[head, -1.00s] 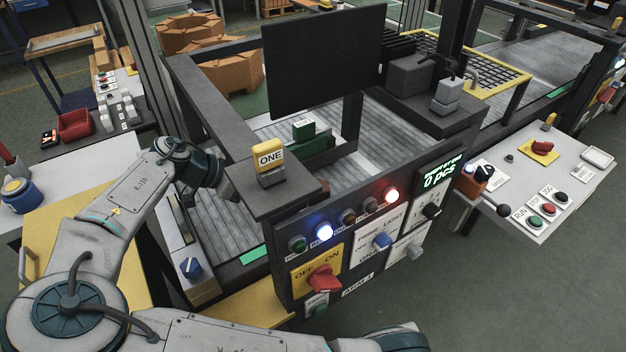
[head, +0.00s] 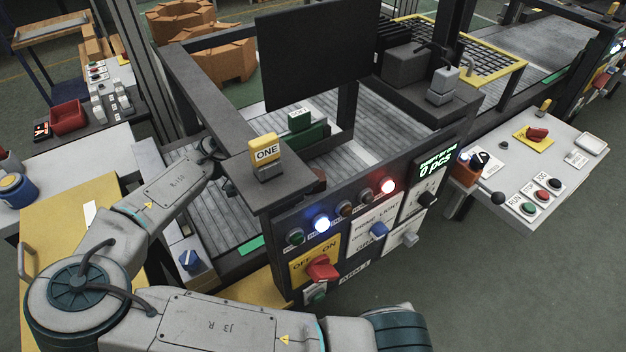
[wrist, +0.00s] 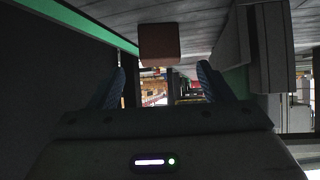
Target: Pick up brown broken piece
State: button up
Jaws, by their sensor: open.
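A brown block-like piece (wrist: 159,45) shows in the wrist view, above and between the fingertips of my gripper (wrist: 162,82). My gripper is open, its two dark fingers spread apart with nothing held between them. The piece appears ahead of the fingertips; I cannot tell the exact gap.
The grey slatted conveyor (head: 225,212) runs inside a dark frame. A black screen (head: 310,55) stands over it, with a green block (head: 300,121) below. The control panel (head: 345,245) with switches and lights closes the front. Grey blocks (wrist: 270,45) stand at right in the wrist view.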

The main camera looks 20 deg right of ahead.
jog(key=d, duration=0.1)
jog(key=d+f, duration=0.1)
jog(key=shift+w+d, duration=0.15)
jog(key=shift+d, duration=0.2)
jog(key=shift+d+f, duration=0.25)
jog(key=shift+c, duration=0.3)
jog(key=c, duration=1)
jog(key=shift+a+r, duration=0.1)
jog(key=shift+c, duration=0.2)
